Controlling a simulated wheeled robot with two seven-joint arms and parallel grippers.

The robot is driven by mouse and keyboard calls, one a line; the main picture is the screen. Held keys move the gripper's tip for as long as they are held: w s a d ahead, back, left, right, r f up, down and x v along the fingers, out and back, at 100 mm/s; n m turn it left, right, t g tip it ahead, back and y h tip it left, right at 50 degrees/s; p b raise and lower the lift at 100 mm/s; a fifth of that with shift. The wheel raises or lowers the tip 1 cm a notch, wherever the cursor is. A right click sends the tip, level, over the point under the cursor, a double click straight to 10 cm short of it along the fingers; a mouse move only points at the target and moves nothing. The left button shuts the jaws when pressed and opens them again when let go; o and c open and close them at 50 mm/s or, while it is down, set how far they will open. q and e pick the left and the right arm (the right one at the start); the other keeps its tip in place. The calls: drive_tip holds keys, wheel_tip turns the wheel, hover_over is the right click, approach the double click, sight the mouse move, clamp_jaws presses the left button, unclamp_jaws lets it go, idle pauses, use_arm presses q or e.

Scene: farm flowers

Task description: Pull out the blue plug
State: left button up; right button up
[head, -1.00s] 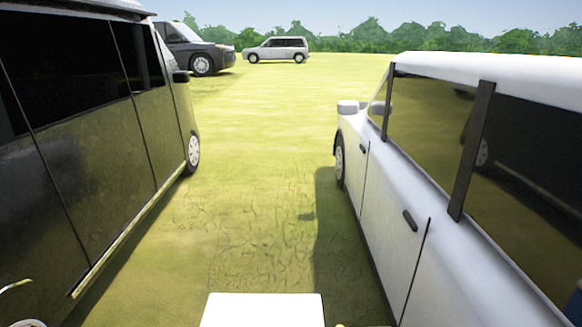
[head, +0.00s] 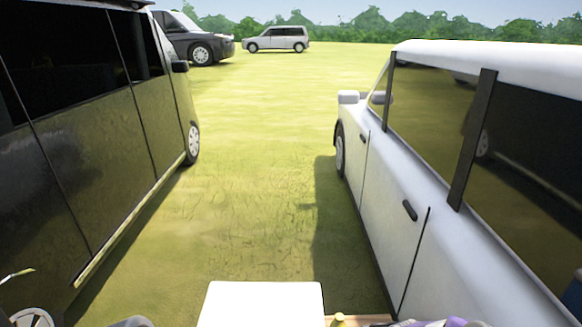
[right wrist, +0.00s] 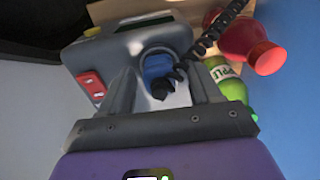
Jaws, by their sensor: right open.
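The blue plug (right wrist: 158,66) sits in the front of a grey device (right wrist: 95,52) in the right wrist view. A black coiled cord (right wrist: 205,42) runs from the plug up to the right. My right gripper (right wrist: 163,74) is open, its two grey fingers pointing at the device with one on each side of the plug. Whether the fingers touch the plug cannot be told. A purple and grey part of my right arm shows at the bottom of the head view. My left gripper is not in view.
A red switch (right wrist: 91,86) is on the device's left. A green bottle (right wrist: 226,78) and a red bottle (right wrist: 243,42) stand close on the right. In the head view, a dark van (head: 90,150) and a white car (head: 385,190) flank open grass (head: 250,150).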

clamp_jaws()
drive_tip(key=shift+r, duration=0.2)
drive_tip(key=shift+r+p, duration=2.05)
drive_tip(key=shift+r, duration=0.8)
